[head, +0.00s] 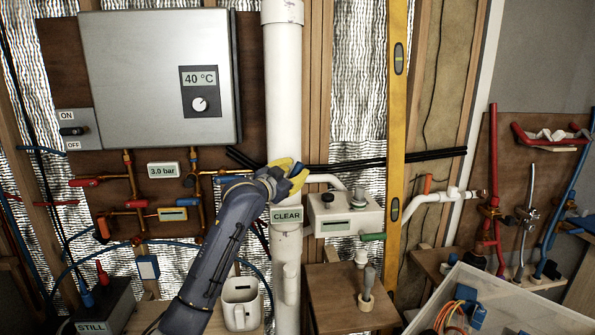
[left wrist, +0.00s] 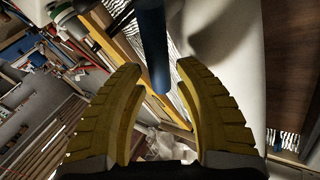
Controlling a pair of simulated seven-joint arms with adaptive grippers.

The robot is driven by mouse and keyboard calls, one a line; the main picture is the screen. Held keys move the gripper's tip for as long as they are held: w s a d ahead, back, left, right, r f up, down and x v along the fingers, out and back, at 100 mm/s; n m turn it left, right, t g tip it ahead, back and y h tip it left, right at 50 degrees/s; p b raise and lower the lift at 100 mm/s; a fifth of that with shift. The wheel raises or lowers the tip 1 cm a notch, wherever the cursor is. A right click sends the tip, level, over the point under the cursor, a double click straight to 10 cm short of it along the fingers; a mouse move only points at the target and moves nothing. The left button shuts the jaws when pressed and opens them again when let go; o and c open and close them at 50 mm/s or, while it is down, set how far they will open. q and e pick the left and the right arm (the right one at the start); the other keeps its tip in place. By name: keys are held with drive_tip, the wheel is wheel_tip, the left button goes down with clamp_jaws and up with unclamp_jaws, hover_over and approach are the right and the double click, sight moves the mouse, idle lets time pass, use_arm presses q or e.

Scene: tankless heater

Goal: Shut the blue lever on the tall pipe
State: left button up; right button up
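A blue lever (head: 229,179) sticks out to the right from a copper pipe (head: 198,197) below the heater in the head view. My arm and gripper hide its right end. My left gripper (head: 293,178), with yellow fingers, is in front of the thick white pipe (head: 283,90), just above the CLEAR label. In the left wrist view my left gripper (left wrist: 160,69) is open, and a blue bar (left wrist: 152,40), seemingly this lever, reaches down between the fingertips. Gaps show beside it; I cannot tell its depth. My right gripper is not in view.
The grey heater box (head: 160,75) hangs above. Red levers (head: 84,183) sit on pipes to the left. A white mug (head: 240,303) stands below my left arm. A yellow level (head: 396,110) and a white box (head: 345,213) are to the right, with a clear bin (head: 500,300) at lower right.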

use_arm(q)
drive_tip(key=shift+x, duration=0.85)
clamp_jaws()
